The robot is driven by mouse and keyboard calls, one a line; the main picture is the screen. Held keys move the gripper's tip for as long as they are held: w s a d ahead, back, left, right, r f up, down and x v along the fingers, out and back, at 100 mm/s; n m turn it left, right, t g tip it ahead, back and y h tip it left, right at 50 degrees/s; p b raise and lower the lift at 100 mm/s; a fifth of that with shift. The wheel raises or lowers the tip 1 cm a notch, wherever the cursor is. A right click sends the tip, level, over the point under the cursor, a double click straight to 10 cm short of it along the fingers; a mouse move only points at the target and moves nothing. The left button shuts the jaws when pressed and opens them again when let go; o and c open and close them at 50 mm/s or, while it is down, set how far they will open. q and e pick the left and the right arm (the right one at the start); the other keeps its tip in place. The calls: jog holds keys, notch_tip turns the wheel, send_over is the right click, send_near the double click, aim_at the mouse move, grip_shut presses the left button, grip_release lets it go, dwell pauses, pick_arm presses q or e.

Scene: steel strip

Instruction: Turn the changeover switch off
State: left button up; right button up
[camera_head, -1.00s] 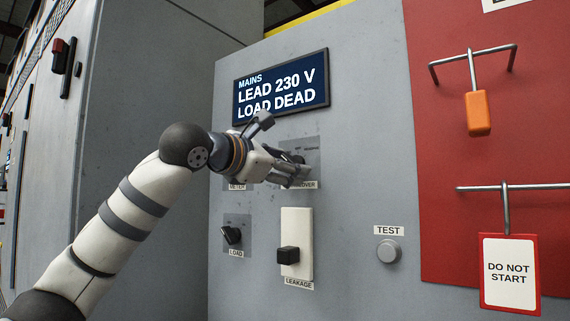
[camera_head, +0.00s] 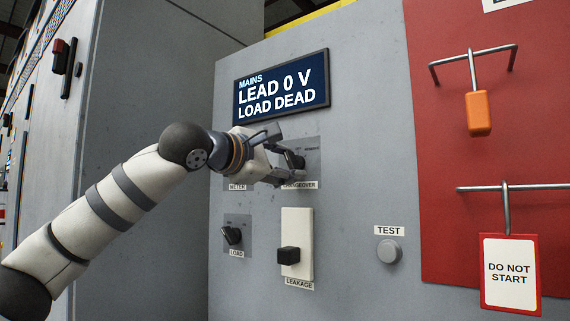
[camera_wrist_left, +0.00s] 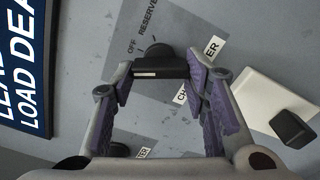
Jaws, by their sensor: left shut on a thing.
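The changeover switch is a black knob (camera_head: 297,159) on a grey plate, above the CHANGEOVER label on the panel. My left gripper (camera_head: 290,168) reaches it from the left and is shut on the knob. In the left wrist view the knob (camera_wrist_left: 160,64) sits between the two purple-padded fingers. The words OFF and RESERVE show beside it there. Which word the knob points at I cannot tell. The display (camera_head: 281,88) above reads MAINS, LEAD 0 V, LOAD DEAD. My right gripper is not in view.
Below are the LOAD knob (camera_head: 232,235) and the LEAKAGE slider (camera_head: 289,256); a round TEST button (camera_head: 389,251) is to the right. An orange padlock (camera_head: 478,114) and a DO NOT START tag (camera_head: 509,272) hang on the red board (camera_head: 440,150).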

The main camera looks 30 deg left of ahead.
pick_arm(q)
jog(key=shift+r+m, duration=0.15)
jog(key=shift+m, duration=2.15)
jog(key=o, duration=1.1)
jog(key=shift+o, duration=0.2)
jog(key=s+a, duration=0.1)
jog(key=s, duration=1.1)
